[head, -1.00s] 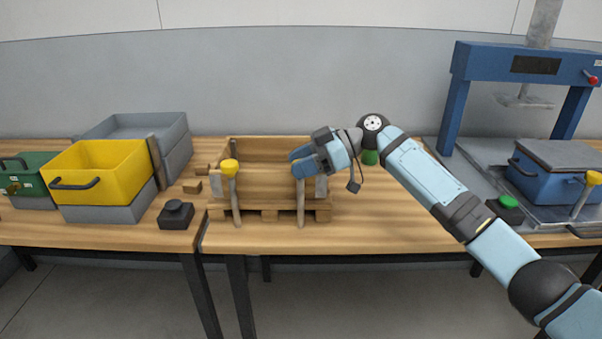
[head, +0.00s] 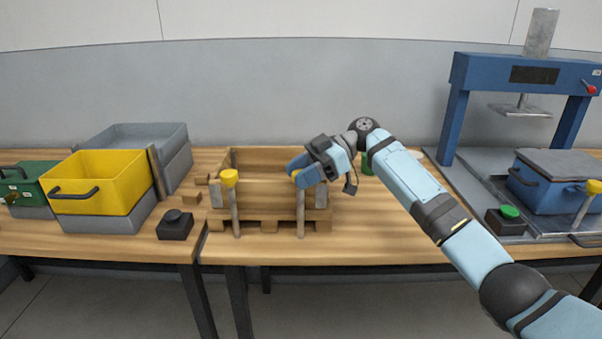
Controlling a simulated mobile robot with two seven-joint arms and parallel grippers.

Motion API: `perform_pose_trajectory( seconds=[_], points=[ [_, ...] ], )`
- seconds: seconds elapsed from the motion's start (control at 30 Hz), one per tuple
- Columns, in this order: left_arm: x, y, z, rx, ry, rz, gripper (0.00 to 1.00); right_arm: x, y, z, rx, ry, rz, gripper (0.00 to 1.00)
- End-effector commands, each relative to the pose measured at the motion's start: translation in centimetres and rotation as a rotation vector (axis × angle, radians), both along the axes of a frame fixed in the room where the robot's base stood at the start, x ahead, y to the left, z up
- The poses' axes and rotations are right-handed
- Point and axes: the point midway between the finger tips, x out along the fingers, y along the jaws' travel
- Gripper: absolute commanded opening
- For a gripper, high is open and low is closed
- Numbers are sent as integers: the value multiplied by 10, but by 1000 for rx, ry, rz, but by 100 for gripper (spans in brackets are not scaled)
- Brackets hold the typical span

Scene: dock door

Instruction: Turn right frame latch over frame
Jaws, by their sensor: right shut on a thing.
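The wooden frame (head: 265,202) stands on the table on a pallet-like base. The right frame latch (head: 300,215) is an upright post at the frame's front right, with a yellow knob partly covered by my gripper. My right gripper (head: 298,175) comes in from the right and is shut on the knob of this latch. The left frame latch (head: 235,208) stands at the frame's front left, its yellow knob bare. Both posts look roughly upright. My left gripper is not in view.
A green object (head: 368,163) stands behind my right arm. A blue press (head: 525,75) and a blue lidded box (head: 550,190) are at right.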

Motion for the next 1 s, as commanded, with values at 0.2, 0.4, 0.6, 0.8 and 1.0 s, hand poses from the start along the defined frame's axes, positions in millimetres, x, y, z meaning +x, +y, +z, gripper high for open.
perform_pose_trajectory(
  seconds=[0.2,0.4,0.6,0.8,1.0],
  points=[
    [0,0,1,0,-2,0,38,0,1,0,0,0,1,62],
    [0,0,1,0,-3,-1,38,0,0,0,0,0,0,62],
    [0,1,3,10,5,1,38,7,-16,8,0,0,-2,62],
    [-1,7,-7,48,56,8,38,24,-54,27,0,0,-3,62],
    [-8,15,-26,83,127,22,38,39,-90,42,0,1,-3,62]
  ],
)
